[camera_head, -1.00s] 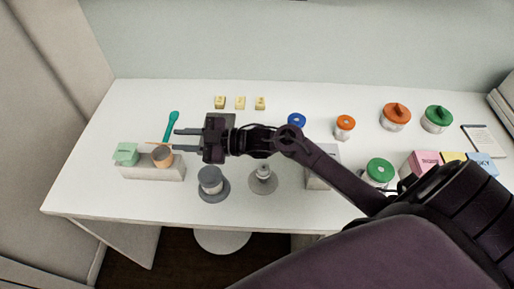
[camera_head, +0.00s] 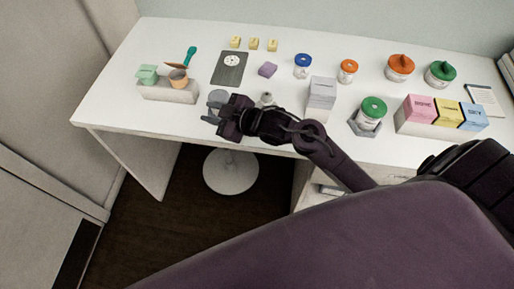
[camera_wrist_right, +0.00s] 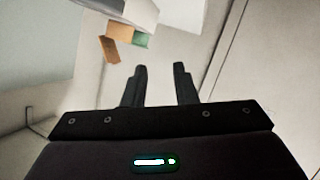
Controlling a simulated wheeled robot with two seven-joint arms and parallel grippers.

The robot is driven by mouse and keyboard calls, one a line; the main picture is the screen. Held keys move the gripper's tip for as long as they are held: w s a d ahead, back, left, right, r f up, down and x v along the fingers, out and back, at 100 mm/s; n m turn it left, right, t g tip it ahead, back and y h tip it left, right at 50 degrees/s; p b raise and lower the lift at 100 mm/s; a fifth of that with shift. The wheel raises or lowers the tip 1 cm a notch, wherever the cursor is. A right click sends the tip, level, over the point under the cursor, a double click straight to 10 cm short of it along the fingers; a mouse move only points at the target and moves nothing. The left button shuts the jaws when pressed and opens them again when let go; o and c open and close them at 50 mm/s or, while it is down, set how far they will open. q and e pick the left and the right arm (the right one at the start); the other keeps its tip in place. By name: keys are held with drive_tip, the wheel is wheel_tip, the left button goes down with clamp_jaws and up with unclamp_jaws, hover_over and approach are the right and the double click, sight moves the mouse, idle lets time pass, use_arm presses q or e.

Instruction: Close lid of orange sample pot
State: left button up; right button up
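The orange sample pot (camera_head: 179,80) sits at the right end of a pale rack (camera_head: 168,94) on the left of the table. Its brown-orange lid (camera_head: 176,67) appears raised open, sticking out to the left. A mint-green pot (camera_head: 147,74) stands left of it in the rack. In the right wrist view the orange pot (camera_wrist_right: 119,32) and its lid flap (camera_wrist_right: 109,49) show small beyond the fingers. My right gripper (camera_head: 210,108) is open and empty, to the right of the rack near the table's front edge. It also shows open in the wrist view (camera_wrist_right: 160,80). My left gripper is out of view.
A teal spoon (camera_head: 190,56) lies behind the orange pot. Several lidded jars, including a green-lidded one (camera_head: 373,108), and coloured boxes (camera_head: 419,110) stand at right.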

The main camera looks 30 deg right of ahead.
drive_tip(key=s+d+f+m+g+h, duration=0.4)
drive_tip(key=s+d+f+m+h, duration=0.1)
drive_tip(key=s, duration=0.6)
drive_tip(key=shift+d+m+g+h, duration=0.3)
drive_tip(key=shift+d+m+h, duration=0.35)
drive_tip(key=shift+m+h, duration=0.2)
